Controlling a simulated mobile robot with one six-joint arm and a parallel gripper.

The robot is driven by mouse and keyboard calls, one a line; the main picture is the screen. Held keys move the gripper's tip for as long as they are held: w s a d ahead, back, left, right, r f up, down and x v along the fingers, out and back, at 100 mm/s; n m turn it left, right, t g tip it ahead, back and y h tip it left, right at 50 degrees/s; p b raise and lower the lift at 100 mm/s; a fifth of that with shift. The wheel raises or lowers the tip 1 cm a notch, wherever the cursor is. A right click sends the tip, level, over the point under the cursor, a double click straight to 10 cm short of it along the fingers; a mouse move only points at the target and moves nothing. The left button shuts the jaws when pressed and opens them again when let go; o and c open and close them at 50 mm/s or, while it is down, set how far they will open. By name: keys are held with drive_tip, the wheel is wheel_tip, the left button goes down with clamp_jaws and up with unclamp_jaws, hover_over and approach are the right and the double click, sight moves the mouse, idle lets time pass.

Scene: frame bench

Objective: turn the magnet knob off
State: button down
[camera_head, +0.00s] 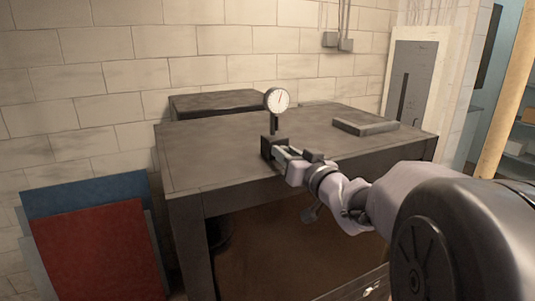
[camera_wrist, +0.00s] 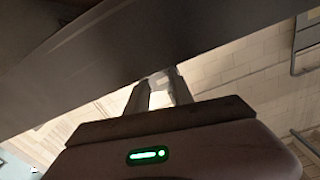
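A round white dial gauge (camera_head: 277,101) stands upright on a dark post above a small dark block-like base (camera_head: 268,147) near the front edge of the workbench. I cannot make out the magnet knob; my gripper hides the near side of the base. My gripper (camera_head: 283,152) reaches in from the right, its tips at the base. In the wrist view the two grey fingers (camera_wrist: 160,84) are apart, with a pale patch between their tips. I cannot tell whether that patch is a held part or background. A dark surface lies close above the tips.
The dark workbench (camera_head: 205,160) carries a flat dark slab (camera_head: 365,127) at the right and a long dark block (camera_head: 217,104) at the back. Red and blue panels (camera_head: 100,250) lean at the left. The bench's left top is clear.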

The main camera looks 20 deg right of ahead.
drive_tip(key=shift+f, duration=0.1)
drive_tip(key=n+b, duration=0.3)
drive_tip(key=shift+f, duration=0.1)
drive_tip(key=shift+a+n+b, duration=0.1)
drive_tip(key=shift+n+b, duration=0.9)
drive_tip(key=shift+n, duration=0.4)
drive_tip(key=c, duration=1.1)
unclamp_jaws()
drive_tip(key=shift+r, duration=0.2)
drive_tip(key=shift+f, duration=0.1)
